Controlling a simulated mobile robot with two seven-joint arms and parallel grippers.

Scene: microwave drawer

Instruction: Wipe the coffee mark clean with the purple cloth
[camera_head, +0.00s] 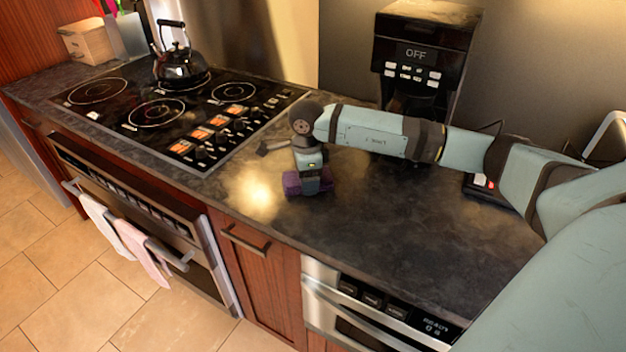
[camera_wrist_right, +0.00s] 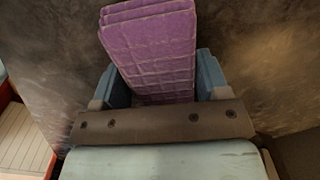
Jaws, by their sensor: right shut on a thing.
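The purple cloth (camera_head: 291,184) is at the dark stone countertop (camera_head: 385,225), between the cooktop and the coffee machine. My right gripper (camera_head: 309,184) points down over it and is shut on it. In the right wrist view the cloth (camera_wrist_right: 150,45) is a folded, quilted purple pad between the two blue-grey fingers of the gripper (camera_wrist_right: 157,80). I cannot tell whether the cloth touches the counter. I cannot make out a distinct coffee mark; the counter has a mottled surface and a bright glare patch left of the gripper. My left gripper is not in view.
A black coffee machine (camera_head: 420,60) stands at the back, behind my right arm. A cooktop (camera_head: 170,105) with a dark kettle (camera_head: 181,66) lies to the left. The counter's front edge runs above drawers and an oven with hanging towels (camera_head: 128,238). The counter's front right is clear.

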